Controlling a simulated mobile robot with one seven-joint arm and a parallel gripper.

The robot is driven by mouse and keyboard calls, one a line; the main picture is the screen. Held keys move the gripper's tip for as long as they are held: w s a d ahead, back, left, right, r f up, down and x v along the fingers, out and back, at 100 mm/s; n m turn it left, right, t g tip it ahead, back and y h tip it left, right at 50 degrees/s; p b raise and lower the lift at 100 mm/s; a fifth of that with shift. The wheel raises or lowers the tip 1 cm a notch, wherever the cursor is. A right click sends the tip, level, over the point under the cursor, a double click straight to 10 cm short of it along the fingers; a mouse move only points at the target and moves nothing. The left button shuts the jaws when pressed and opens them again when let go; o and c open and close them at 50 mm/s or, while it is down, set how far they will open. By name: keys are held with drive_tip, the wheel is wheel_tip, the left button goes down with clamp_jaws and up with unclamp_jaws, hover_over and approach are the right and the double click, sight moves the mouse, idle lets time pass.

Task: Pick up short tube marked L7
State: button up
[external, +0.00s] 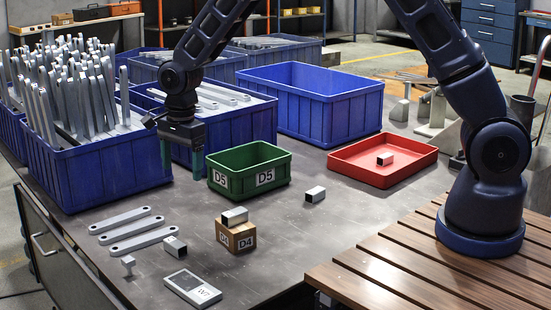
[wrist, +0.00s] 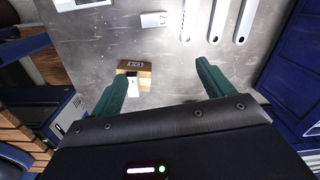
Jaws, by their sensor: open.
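The short tube marked L7 (wrist: 153,20) lies on the grey table near the top of the wrist view, its label showing. In the external view it appears to be the silver tube (external: 175,246) beside the flat bars, its label unreadable there. My gripper (external: 182,166) is open and empty, pointing down above the table between the blue bins and the green bin.
A cardboard box marked D4 (external: 236,237) carries another tube (external: 235,215). Three flat bars (external: 143,238) and a label plate (external: 193,288) lie near L7. A green bin (external: 220,186), a red tray (external: 345,177) and blue bins (external: 100,176) stand behind. Another tube (external: 315,194) lies mid-table.

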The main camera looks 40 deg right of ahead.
drive_tip(key=a+f+m, duration=0.2)
drive_tip(key=a+f, duration=0.3)
drive_tip(key=f, duration=0.3)
hover_over(175, 242)
drive_tip(key=f, duration=0.5)
drive_tip(key=shift+w+a+f, duration=0.2)
drive_tip(key=shift+a+f, duration=0.15)
drive_tip(key=shift+a, duration=0.05)
drive_tip(key=shift+s+d+f, duration=0.1)
drive_tip(key=shift+d+f, duration=0.1)
drive_tip(key=shift+f, duration=1.15)
drive_tip(key=shift+s+d+f, duration=0.1)
drive_tip(key=shift+d+f, duration=0.05)
drive_tip(key=shift+f, duration=1.15)
drive_tip(key=c, duration=1.1)
drive_tip(key=shift+r, duration=0.1)
